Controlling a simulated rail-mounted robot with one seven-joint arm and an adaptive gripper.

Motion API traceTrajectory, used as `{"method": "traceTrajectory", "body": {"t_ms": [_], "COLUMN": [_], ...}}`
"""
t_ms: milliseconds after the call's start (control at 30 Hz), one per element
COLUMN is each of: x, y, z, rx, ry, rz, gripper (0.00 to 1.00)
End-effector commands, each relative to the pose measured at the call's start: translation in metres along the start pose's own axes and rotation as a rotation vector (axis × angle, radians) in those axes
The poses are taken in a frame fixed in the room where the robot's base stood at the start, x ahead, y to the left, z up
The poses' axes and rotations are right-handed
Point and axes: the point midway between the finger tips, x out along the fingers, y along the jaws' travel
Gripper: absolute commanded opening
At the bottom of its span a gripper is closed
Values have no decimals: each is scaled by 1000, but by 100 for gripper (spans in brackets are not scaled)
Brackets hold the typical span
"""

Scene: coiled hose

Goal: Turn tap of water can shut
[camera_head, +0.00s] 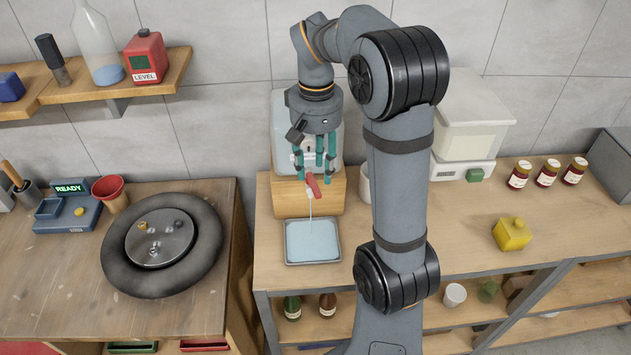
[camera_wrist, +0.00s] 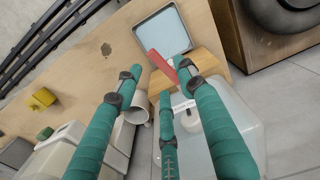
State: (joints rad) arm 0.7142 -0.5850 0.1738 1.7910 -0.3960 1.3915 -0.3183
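The clear water can (camera_head: 281,135) sits on a wooden block (camera_head: 290,198) against the wall, partly hidden behind my gripper. Its tap has a red handle (camera_head: 313,186), which also shows in the wrist view (camera_wrist: 161,66). A thin stream of water (camera_head: 310,215) falls from the tap into a shallow grey tray (camera_head: 290,262) holding pale blue water. My gripper (camera_head: 318,176) has teal fingers and is just above the tap in the head view. In the wrist view its fingers (camera_wrist: 157,82) are spread apart, with the red handle beyond and between the tips. Contact cannot be told.
A white cup (camera_wrist: 138,110) stands close beside the block. On the same bench are a white container on a scale (camera_head: 462,170), a yellow object (camera_head: 511,234) and several jars (camera_head: 547,173).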

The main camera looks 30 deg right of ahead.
Motion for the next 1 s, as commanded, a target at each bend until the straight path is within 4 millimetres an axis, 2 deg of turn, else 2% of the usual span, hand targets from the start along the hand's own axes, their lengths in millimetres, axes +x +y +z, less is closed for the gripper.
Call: {"method": "traceTrajectory", "body": {"t_ms": [100,333,667,1000], "x": [22,45,48,48], "y": [1,0,0,0], "z": [1,0,0,0], "rx": [1,0,1,1], "ry": [-4,-1,0,0], "rz": [0,0,0,0], "gripper": [40,40,40,20]}}
